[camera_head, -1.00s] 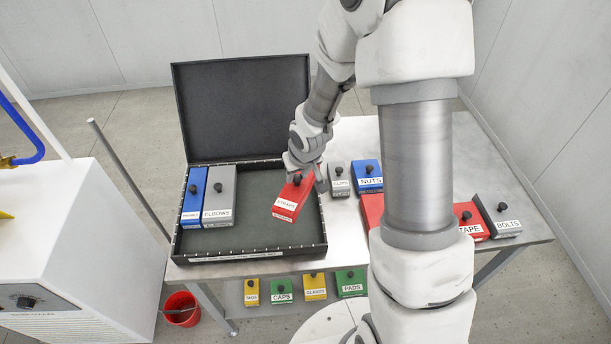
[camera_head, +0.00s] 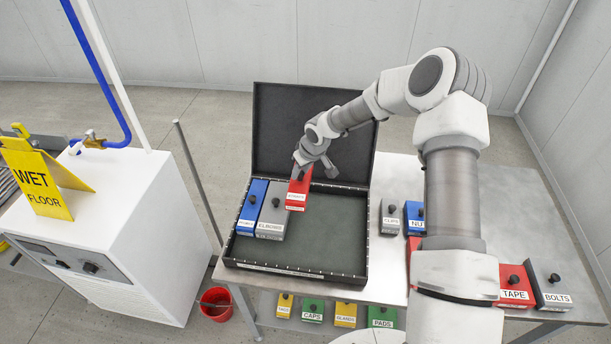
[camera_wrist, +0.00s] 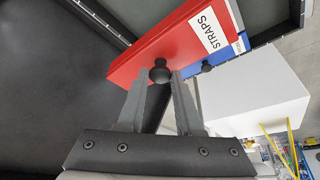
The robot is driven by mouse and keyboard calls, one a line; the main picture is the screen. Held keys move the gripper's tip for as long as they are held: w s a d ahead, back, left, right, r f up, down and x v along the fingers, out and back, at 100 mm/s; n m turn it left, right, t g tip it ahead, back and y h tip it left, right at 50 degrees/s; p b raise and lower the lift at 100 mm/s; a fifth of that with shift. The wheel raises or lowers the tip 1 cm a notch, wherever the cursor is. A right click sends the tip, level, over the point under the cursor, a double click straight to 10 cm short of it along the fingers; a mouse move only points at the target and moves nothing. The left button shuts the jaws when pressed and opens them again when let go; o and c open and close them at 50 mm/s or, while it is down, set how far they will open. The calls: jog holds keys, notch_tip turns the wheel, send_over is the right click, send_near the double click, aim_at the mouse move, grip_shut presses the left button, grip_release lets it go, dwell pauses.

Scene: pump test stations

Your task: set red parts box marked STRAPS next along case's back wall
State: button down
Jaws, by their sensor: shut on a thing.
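The red STRAPS box (camera_head: 298,193) hangs from my gripper (camera_head: 302,167), which is shut on its black knob. In the wrist view, the fingers (camera_wrist: 160,78) close around the knob on the red box (camera_wrist: 165,45). The box appears raised above the floor of the open black case (camera_head: 330,225), near its back wall. It is just right of the grey ELBOWS box (camera_head: 271,216) and overlaps its back corner in the picture; I cannot tell whether they touch. A blue box (camera_head: 252,206) stands at the case's left end, beside ELBOWS.
The raised lid (camera_head: 305,120) stands close behind my gripper. The case floor to the right is bare. Grey CLIPS (camera_head: 389,217), blue NUTS (camera_head: 415,217), red TAPE (camera_head: 514,288) and grey BOLTS (camera_head: 555,289) boxes are on the table. Several boxes sit on the lower shelf.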

aim_at(303, 182)
jog(key=shift+w+f+b, duration=0.1)
jog(key=shift+f+b, duration=1.95)
jog(key=shift+f, duration=1.6)
jog(key=shift+r, duration=0.1)
jog(key=shift+f+b, duration=0.3)
jog(key=shift+b, duration=0.1)
jog(key=shift+f+b, duration=1.4)
jog(key=shift+b, duration=0.1)
jog(key=shift+f, duration=0.15)
jog(key=shift+f+b, duration=0.65)
jog(key=shift+b, duration=0.1)
jog(key=shift+f+b, duration=0.4)
jog(key=shift+b, duration=0.05)
